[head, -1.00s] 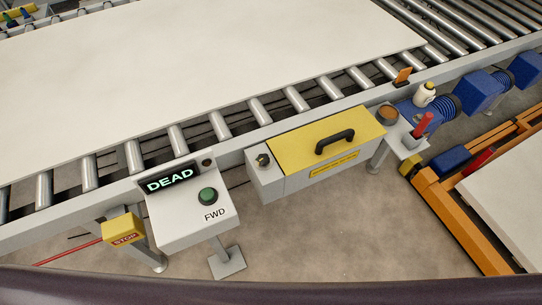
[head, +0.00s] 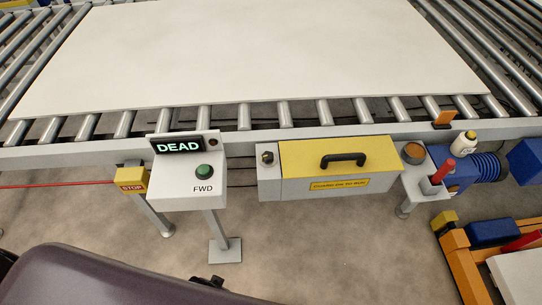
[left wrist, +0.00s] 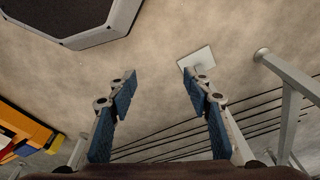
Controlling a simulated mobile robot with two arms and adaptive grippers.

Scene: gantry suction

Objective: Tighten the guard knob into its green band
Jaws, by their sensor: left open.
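The guard is a grey box with a yellow lid (head: 300,156) and a black handle (head: 343,159), fixed along the conveyor's near side in the head view. A small dark knob (head: 267,158) sits on the grey block at the guard's left end. Its green band cannot be made out at this size. My left gripper (left wrist: 160,78) shows in the left wrist view, open and empty, with bare floor between and beyond its fingers. It is not seen near the knob. My right gripper is not in view.
A control box with a "DEAD" display (head: 178,146) and green FWD button (head: 204,171) stands left of the guard, beside a yellow STOP box (head: 131,180). A large pale sheet (head: 260,50) covers the rollers.

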